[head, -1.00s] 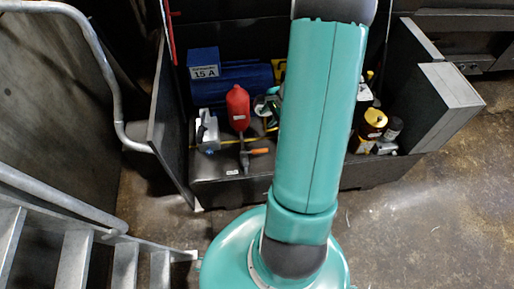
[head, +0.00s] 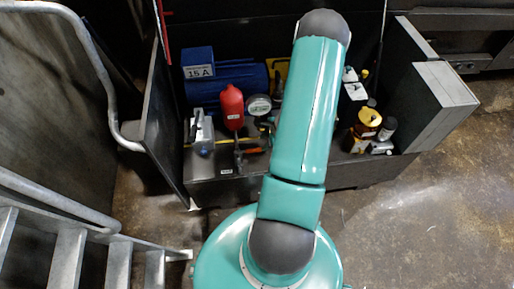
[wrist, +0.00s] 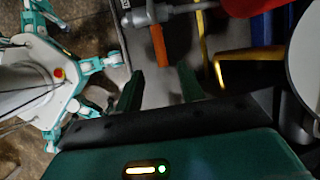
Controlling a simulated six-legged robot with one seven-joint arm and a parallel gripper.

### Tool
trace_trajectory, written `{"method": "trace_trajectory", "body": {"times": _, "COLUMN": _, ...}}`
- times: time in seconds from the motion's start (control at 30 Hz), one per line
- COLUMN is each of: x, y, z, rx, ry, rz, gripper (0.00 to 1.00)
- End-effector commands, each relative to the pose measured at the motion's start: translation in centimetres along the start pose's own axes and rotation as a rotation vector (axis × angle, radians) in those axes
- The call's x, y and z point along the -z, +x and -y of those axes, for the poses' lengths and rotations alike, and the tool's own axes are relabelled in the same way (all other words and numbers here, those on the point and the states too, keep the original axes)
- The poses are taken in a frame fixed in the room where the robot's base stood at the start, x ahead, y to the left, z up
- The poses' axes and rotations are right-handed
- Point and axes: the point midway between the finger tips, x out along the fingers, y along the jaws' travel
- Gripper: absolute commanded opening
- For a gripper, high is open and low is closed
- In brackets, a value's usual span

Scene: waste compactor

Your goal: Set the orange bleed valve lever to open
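The orange lever (wrist: 159,46) shows in the wrist view at the top centre, pointing down the picture from a grey valve and pipe (wrist: 140,18). Its handle stands across the line of the pipe. My gripper (wrist: 160,88) is open and empty. Its two dark green fingers are just below the lever's free end in the picture, apart from it. The lever is hard to make out there, and my gripper is not visible behind my arm.
A red bottle (head: 232,108), a blue motor (head: 225,82), a round gauge (head: 259,105) and yellow bottles (head: 367,123) crowd the dark compartment. A panel (head: 163,120) bounds it at left. A metal stair (head: 65,260) stands lower left; floor at right is clear.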

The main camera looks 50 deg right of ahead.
Motion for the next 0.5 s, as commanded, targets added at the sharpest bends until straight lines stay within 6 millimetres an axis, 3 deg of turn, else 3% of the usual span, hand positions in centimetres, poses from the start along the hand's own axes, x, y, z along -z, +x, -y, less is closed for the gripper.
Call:
{"method": "trace_trajectory", "body": {"times": 0.3, "x": -0.1, "y": 5.8, "z": 0.1, "rx": -0.001, "ry": -0.002, "rz": 0.001, "gripper": 0.39}}
{"method": "trace_trajectory", "body": {"times": 0.5, "x": -0.1, "y": 7.5, "z": 0.1, "rx": -0.001, "ry": -0.004, "rz": 0.001, "gripper": 0.39}}
